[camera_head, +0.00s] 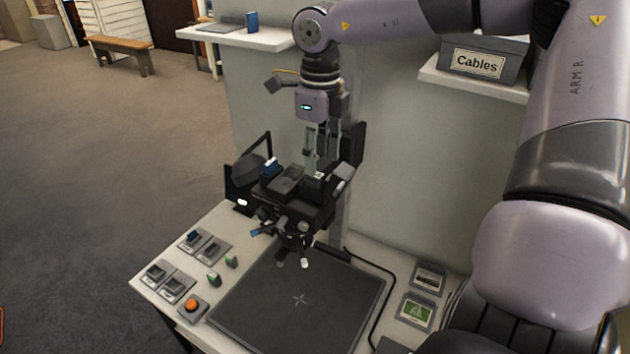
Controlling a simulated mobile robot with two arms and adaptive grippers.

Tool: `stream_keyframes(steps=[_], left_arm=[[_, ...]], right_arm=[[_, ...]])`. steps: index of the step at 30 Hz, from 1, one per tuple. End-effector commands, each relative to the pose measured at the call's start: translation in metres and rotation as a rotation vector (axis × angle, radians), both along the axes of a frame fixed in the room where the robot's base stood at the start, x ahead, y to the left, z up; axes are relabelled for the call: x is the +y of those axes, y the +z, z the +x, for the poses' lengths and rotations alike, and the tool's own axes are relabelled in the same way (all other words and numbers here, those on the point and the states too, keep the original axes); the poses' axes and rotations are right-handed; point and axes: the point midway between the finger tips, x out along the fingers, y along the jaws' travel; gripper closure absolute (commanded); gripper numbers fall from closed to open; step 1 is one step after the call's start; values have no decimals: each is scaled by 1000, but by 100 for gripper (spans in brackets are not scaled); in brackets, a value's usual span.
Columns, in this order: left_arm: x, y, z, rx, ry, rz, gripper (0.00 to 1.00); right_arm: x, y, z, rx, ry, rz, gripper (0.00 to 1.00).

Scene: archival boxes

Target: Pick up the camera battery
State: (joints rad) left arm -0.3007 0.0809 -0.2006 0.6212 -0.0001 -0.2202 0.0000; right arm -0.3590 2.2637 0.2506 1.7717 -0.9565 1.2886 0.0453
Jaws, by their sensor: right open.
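My right gripper (318,160) hangs down from above, open, with its fingers close over the top of a black camera rig (290,198). I see nothing clearly held between its fingers, and cannot tell whether they touch the rig. A small blue-topped block (270,166) sits at the rig's upper left, left of the gripper. Another small dark block with blue (192,238) lies in a grey holder on the white table's left side. I cannot tell which small block is the camera battery. My left gripper is not in view.
The white table (150,284) carries a dark mat (290,312), grey holders (172,290), two small green pieces (213,280), an orange button (191,304) and a green-picture card (416,311). A black cable (381,290) runs at right. A "Cables" box (484,60) stands on a shelf.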

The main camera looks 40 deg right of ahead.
Motion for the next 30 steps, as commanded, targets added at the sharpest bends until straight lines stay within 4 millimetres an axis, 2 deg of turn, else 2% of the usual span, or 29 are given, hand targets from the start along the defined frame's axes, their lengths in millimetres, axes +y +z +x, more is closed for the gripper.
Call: stream_keyframes(steps=[6,12,20,30], left_arm=[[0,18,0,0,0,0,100],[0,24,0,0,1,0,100],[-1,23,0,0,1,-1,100],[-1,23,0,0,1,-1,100]], right_arm=[[0,-23,6,7,0,1,57],[0,-47,7,3,0,0,57],[0,-50,8,0,0,0,57],[0,-50,8,0,0,0,79]])
